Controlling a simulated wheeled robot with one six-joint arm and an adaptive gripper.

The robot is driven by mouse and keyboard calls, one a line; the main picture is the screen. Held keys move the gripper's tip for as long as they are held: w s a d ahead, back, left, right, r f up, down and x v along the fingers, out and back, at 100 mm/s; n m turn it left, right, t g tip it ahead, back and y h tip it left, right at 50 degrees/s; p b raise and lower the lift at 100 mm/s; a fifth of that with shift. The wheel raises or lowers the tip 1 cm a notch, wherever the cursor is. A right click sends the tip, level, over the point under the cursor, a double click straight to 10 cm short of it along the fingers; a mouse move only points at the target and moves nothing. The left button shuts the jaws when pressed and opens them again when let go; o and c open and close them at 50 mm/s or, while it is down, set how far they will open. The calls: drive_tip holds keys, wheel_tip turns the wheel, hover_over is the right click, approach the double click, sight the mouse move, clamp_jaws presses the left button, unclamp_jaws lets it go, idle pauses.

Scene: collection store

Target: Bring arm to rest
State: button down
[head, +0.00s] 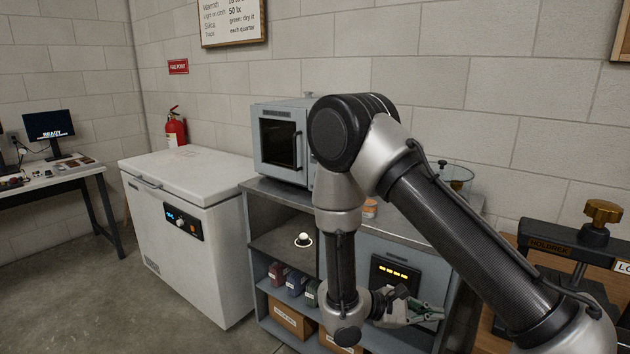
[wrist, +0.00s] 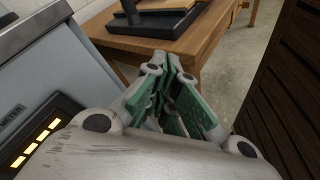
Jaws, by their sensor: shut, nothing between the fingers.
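My gripper (head: 436,312) shows at the end of my bent arm, in front of the grey cabinet (head: 352,254) and to the right of its lit panel (head: 396,276). In the wrist view my gripper (wrist: 178,75) has its green-padded fingers drawn together at the tips, with nothing held. The elbow is raised high and the forearm hangs down. My arm hides part of the cabinet front and its worktop.
A white chest freezer (head: 190,230) stands left of the cabinet. A small oven (head: 283,143) sits on the worktop. A wooden table (wrist: 190,42) with a black press base (wrist: 155,22) is close beyond the gripper. Open floor (head: 70,300) lies at left.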

drive_tip(key=s+d+r+m+t+y, duration=0.1)
drive_tip(key=s+d+r+m+y, duration=0.2)
drive_tip(key=r, duration=0.7)
drive_tip(key=s+d+r+m+t+y, duration=0.1)
drive_tip(key=s+d+r+m+y, duration=0.2)
drive_tip(key=r, duration=0.7)
drive_tip(key=s+d+r+m+t+y, duration=0.1)
drive_tip(key=s+d+r+m+y, duration=0.2)
drive_tip(key=s+r+m+y, duration=0.3)
drive_tip(key=s+r+y, duration=0.2)
drive_tip(key=s+r, duration=0.2)
drive_tip(key=shift+r+y, duration=0.3)
drive_tip(key=shift+s, duration=0.1)
